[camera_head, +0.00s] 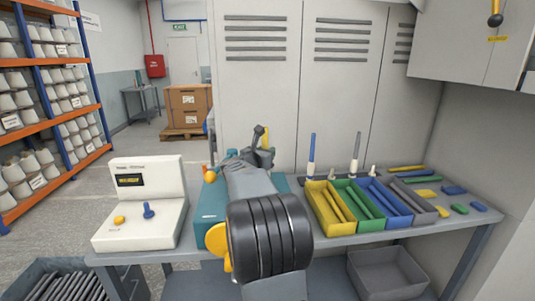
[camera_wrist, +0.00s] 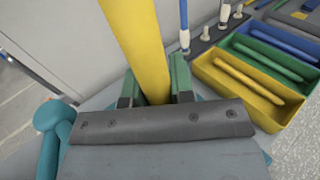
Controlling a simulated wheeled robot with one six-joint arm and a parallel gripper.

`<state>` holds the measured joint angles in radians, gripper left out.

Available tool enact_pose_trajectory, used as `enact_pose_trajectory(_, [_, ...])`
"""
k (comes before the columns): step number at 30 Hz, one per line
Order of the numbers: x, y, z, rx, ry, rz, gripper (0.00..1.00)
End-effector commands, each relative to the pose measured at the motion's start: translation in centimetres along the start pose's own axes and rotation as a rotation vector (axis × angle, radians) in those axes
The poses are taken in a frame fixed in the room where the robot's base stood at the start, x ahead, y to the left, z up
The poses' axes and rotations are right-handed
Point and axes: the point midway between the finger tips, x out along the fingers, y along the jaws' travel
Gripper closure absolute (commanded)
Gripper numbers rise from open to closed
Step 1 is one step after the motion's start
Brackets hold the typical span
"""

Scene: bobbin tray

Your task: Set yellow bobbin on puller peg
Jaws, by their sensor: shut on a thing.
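The yellow bobbin (camera_wrist: 140,45) is long and narrow and stands up between the two green fingers of my gripper (camera_wrist: 156,88) in the wrist view. My gripper is shut on it. In the head view the gripper (camera_head: 263,150) is above the table, and only a small strip of the bobbin (camera_head: 266,136) shows behind it; its lower end is hidden. A white machine (camera_head: 140,178) with a small display stands at the table's left. A blue knobbed peg (camera_head: 148,210) and a yellow button (camera_head: 119,220) are on its base. I cannot tell which peg is the puller peg.
A dark rack (camera_head: 340,178) at the back holds upright blue-and-white bobbins and short bare pegs. Yellow (camera_head: 329,224), green, blue and grey trays with rods stand right of my arm. Loose coloured pieces lie farther right. A grey bin (camera_head: 388,272) is below the table.

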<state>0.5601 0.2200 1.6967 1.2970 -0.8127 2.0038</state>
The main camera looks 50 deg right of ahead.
Motion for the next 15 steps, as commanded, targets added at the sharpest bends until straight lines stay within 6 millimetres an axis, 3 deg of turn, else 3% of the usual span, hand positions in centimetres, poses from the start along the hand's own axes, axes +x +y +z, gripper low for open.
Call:
enact_pose_trajectory(4, [0.01,0.0,-0.34,0.001,0.0,0.0,1.0])
enact_pose_trajectory(5, [0.01,0.0,-0.25,0.001,-0.001,0.0,0.76])
enact_pose_trajectory(7, [0.01,0.0,-0.21,0.0,0.0,0.0,0.69])
enact_pose_trajectory(15, [-0.07,0.01,-0.25,0.0,0.0,0.0,0.67])
